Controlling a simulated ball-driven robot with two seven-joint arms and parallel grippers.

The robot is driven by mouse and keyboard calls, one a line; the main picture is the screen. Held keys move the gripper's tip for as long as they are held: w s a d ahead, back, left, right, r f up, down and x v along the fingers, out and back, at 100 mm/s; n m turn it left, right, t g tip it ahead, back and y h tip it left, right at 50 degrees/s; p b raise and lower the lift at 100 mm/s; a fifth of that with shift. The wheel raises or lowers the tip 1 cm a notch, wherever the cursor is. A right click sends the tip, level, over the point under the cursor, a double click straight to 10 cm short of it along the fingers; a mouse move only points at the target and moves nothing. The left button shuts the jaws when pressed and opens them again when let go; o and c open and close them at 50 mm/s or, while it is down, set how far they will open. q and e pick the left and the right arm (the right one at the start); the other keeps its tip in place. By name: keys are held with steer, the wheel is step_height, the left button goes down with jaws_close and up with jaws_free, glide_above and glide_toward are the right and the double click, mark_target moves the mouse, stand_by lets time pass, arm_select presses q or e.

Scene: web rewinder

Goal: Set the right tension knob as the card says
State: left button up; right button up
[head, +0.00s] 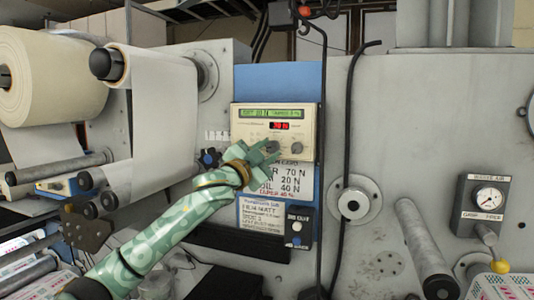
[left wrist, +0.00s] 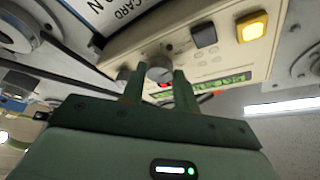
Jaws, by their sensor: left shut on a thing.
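A cream control panel (head: 244,122) hangs on the machine wall, with a green display (head: 270,114) and a red display (head: 279,126); their digits are too small to read surely. My left gripper (head: 270,149) is at the panel's lower part. Its fingers (left wrist: 158,86) are shut on a grey knob (left wrist: 158,70). A second knob (head: 297,148) sits free to the right of the held one; it also shows in the left wrist view (left wrist: 125,73). The card (head: 300,180) below reads 70 N, 20 N and 40 N, its left part hidden by my gripper. My right gripper is not in view.
A dark button (left wrist: 204,36) and a lit yellow button (left wrist: 251,26) are on the panel near my gripper. A black cable (head: 347,150) and a hanging rod run right of the panel. Paper rolls (head: 50,75) stand at left, and a gauge box (head: 483,204) at right.

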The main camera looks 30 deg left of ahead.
arm_select(q)
steer(key=shift+m, duration=0.3)
steer(key=o, duration=1)
steer(key=shift+c, duration=0.2)
steer(key=d+b+v, duration=0.1)
steer(key=b+v, duration=1)
steer(key=v, duration=0.5)
steer(key=shift+s+a, duration=0.25)
steer(key=shift+a, duration=0.2)
steer(key=shift+r, duration=0.15)
